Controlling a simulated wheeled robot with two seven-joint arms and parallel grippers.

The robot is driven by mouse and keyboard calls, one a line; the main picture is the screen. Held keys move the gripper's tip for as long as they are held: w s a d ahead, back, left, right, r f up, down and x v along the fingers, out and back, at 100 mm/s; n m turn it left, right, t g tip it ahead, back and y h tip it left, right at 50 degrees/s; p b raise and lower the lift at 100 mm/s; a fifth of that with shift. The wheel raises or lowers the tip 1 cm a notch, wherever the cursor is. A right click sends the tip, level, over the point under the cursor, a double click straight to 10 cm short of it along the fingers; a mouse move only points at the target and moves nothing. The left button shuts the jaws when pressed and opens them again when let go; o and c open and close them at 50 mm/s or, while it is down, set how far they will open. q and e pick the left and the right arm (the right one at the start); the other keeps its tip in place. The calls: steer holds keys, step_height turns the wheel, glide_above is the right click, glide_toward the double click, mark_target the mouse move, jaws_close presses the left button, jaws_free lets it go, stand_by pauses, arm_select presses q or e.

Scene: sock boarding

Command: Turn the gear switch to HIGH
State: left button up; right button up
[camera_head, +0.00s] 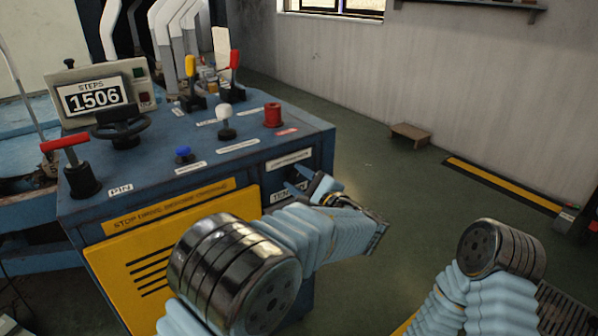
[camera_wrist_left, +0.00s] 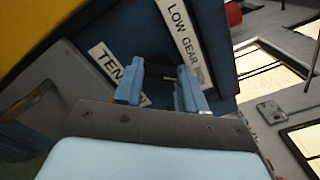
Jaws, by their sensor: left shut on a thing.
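My left gripper (camera_head: 312,186) is at the dark side face of the blue console, between two white labels. In the left wrist view its two blue fingers (camera_wrist_left: 160,88) are a little apart and shut on a dark part between them, which I take to be the gear switch. The fingers and the shade hide most of it, so its setting cannot be read. One label (camera_wrist_left: 187,45) reads "LOW GEAR", with its end unclear. The other label (camera_wrist_left: 108,68) begins with "TEN". My right arm shows at the lower right, but its gripper is out of view.
The console top carries a red T-handle (camera_head: 65,143), a black handwheel (camera_head: 120,128), a blue button (camera_head: 183,154), a white knob (camera_head: 224,113), a red knob (camera_head: 273,115) and yellow and red levers (camera_head: 234,60). A counter (camera_head: 95,96) reads 1506. The floor to the right is mostly clear.

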arm_select(q)
steer(key=shift+m+p, duration=0.45)
steer(key=shift+m, duration=0.15)
steer(key=shift+f, duration=0.1)
steer(key=o, duration=1.1)
steer(key=shift+c, duration=0.2)
steer(key=v, duration=1.4)
steer(key=shift+b, duration=0.35)
